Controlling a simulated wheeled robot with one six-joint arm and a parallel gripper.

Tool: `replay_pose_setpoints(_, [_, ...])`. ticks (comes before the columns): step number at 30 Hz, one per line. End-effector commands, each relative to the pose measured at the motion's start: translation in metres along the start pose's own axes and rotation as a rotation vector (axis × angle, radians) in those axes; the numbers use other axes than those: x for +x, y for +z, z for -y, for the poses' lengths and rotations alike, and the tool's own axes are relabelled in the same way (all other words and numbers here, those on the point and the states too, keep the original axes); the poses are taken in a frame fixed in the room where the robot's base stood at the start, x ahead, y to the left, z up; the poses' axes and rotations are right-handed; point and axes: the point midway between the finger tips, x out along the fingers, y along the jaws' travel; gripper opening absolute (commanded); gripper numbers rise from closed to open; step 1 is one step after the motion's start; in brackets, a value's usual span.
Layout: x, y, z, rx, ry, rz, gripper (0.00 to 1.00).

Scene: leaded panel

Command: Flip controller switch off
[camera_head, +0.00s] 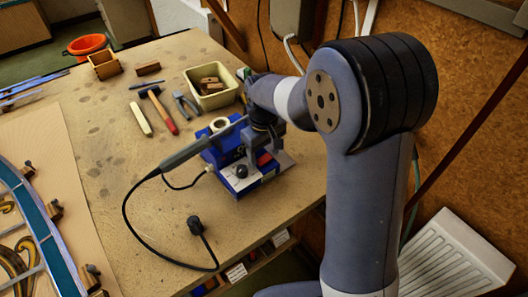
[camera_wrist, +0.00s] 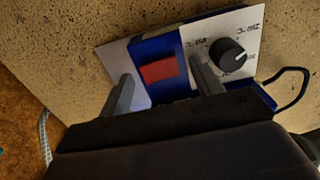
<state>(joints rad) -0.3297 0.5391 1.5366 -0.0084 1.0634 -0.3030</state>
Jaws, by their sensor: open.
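The controller is a blue box (camera_head: 262,180) with a pale front panel, on the workbench near its right edge. My gripper (camera_head: 264,150) is over the controller in the head view. In the wrist view my gripper (camera_wrist: 161,70) is open, with one finger on each side of the red switch and nothing held. I cannot tell whether the fingers touch the panel, or which way the switch is tipped.
A soldering iron (camera_head: 186,154) lies by the controller, its black cable looping over the bench (camera_head: 95,150). A cream bin (camera_head: 211,97) stands behind, with pliers (camera_head: 186,106) and a hammer (camera_head: 163,112) left of it. A black plug (camera_head: 195,225) lies in front. The leaded panel (camera_head: 45,240) is left.

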Motion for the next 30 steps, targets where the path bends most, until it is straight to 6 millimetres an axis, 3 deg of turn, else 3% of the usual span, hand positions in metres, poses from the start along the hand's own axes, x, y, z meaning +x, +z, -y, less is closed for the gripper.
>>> replay_pose_setpoints(8, [-0.012, -0.001, 0.000, 0.000, 0.001, -0.003, 0.62])
replay_pose_setpoints(21, [-0.093, -0.001, 0.000, 0.000, 0.001, -0.003, 0.62])
replay_pose_setpoints(30, [-0.108, 0.000, 0.000, 0.000, 0.000, 0.000, 0.62])
